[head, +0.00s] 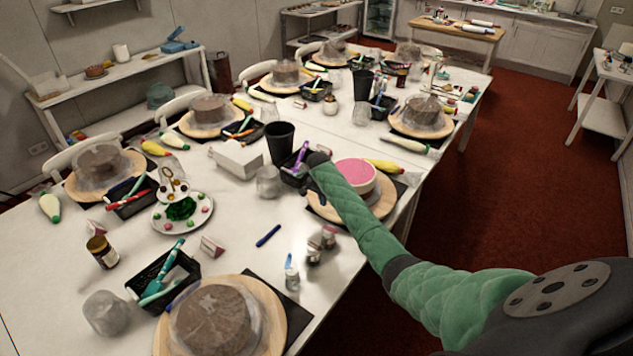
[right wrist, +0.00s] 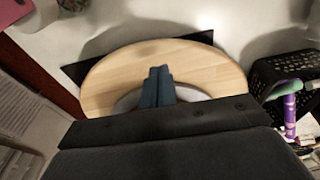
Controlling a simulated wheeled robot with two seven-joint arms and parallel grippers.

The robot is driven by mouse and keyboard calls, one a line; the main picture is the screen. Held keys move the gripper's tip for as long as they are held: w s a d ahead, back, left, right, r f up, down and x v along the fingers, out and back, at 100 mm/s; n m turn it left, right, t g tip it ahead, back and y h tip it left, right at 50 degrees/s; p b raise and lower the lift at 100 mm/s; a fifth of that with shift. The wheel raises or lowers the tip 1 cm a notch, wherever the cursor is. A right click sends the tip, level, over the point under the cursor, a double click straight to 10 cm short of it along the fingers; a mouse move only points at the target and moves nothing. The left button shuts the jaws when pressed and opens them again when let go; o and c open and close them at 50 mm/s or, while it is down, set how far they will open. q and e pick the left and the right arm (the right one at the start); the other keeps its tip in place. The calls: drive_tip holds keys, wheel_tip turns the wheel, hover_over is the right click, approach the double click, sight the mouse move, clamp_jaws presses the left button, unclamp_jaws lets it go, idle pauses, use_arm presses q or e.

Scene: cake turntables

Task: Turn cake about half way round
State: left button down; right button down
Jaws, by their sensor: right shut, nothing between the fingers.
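The pink-topped cake (head: 355,174) sits on a round wooden turntable (head: 384,203) near the table's right edge. My right gripper (head: 314,186) is at the left side of the cake, over the turntable's left part. In the right wrist view its two fingers (right wrist: 158,72) are shut together with nothing between them, in front of the turntable's bare wood (right wrist: 108,83). A pale curved edge shows beside the fingers; most of what lies below is hidden by the gripper's body. I cannot tell whether the fingertips touch anything. My left gripper is out of view.
A black basket (right wrist: 283,72) with tools stands close to the turntable. A black cup (head: 280,142), a clear cup (head: 268,181) and small jars (head: 318,246) are nearby. A yellow piping bag (head: 385,166) lies behind the cake. Other wrapped cakes (head: 213,318) stand on turntables along the table.

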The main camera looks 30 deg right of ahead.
sight(337, 217)
drive_tip(key=shift+f, duration=0.15)
drive_tip(key=shift+f+b, duration=0.55)
drive_tip(key=shift+f, duration=0.7)
drive_tip(key=shift+s+r, duration=0.1)
drive_tip(key=shift+s+d+r+p, duration=0.1)
drive_tip(key=shift+s+d+p, duration=0.1)
drive_tip(key=shift+s+p, duration=0.35)
drive_tip(key=shift+s+d+r+p, duration=0.15)
drive_tip(key=shift+s+p, duration=0.1)
drive_tip(key=shift+p, duration=0.45)
drive_tip(key=s, duration=0.1)
drive_tip(key=s+d, duration=0.1)
drive_tip(key=shift+s+d+f+p, duration=0.2)
drive_tip(key=shift+s+f+p, duration=0.2)
drive_tip(key=shift+s+d, duration=0.25)
drive_tip(key=shift+s, duration=0.3)
drive_tip(key=shift+s+d, duration=0.1)
drive_tip(key=shift+s, duration=0.05)
